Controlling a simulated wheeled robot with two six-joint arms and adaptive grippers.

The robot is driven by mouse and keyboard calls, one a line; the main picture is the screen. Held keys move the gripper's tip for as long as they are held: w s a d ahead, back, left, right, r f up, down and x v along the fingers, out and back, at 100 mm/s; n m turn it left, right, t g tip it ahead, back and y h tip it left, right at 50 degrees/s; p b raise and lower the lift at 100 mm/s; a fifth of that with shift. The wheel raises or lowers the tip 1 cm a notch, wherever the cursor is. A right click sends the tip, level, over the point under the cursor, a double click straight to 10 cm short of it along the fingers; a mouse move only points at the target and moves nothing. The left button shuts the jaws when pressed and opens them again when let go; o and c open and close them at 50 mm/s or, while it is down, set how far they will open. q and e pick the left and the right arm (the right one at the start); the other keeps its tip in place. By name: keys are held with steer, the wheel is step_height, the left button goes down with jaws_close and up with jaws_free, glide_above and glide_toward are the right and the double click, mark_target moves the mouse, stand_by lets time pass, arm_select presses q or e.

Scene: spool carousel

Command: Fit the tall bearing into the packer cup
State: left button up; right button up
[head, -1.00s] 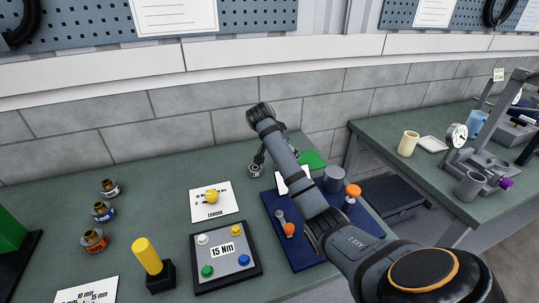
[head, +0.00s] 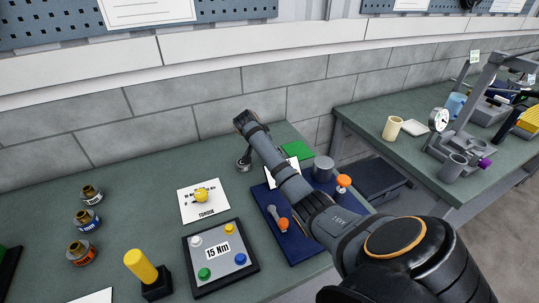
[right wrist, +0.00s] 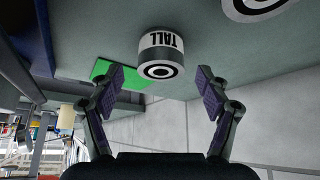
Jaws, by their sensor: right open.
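The tall bearing (right wrist: 162,52) is a short grey cylinder with a white band marked TALL and a dark ringed end face. In the right wrist view it lies ahead, between the lines of my right gripper's (right wrist: 160,80) open fingers, with space on both sides. In the head view my right arm reaches over the bench and hides most of that gripper; a small grey round piece (head: 243,165) shows below the wrist. A grey cup (head: 453,168) stands by the press on the right bench; I cannot tell if it is the packer cup. My left gripper is out of view.
Another ringed round piece (right wrist: 257,5) is at the wrist view's top edge. A blue tray (head: 285,240) with orange-knobbed tools and a grey cylinder (head: 323,168) lies beneath my right arm. A gap separates the benches.

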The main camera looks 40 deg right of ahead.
steer(key=shift+x, duration=1.25)
steer(key=shift+d+f, duration=0.1)
steer(key=c, duration=1)
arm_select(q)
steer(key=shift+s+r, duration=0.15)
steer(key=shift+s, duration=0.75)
arm_select(e)
jaws_close()
steer(key=shift+w, duration=0.1)
